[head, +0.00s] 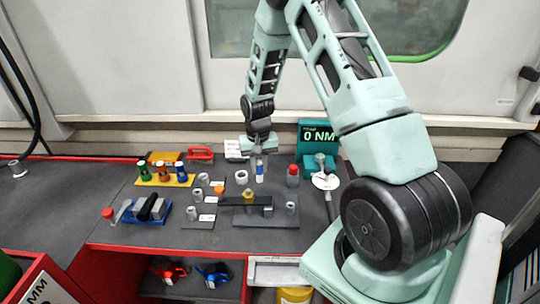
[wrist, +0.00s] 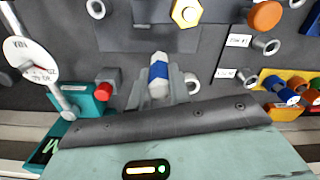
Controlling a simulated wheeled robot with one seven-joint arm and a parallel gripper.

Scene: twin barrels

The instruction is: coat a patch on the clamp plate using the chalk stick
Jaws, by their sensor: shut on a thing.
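The chalk stick is white with a blue band (head: 259,170); in the wrist view it (wrist: 159,72) stands out between the fingers. My gripper (head: 259,161) is shut on it, above the grey bench top. The fingers also show in the wrist view (wrist: 159,86). What looks like the clamp plate is a dark flat plate (head: 265,219) with a black bar and a yellow hex nut (head: 248,194), nearer the bench's front edge than the chalk. In the wrist view the plate (wrist: 150,40) is above the chalk tip, which appears apart from it. I cannot make out any chalk patch on it.
A red-topped cylinder (head: 293,175) and a white ring (head: 241,177) flank the chalk. A teal display (head: 318,137) reads 0 NM, beside a dial wrench (head: 325,181). A yellow rack (head: 165,181) and a blue tray (head: 147,212) stand left. Small cylinders surround the plate.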

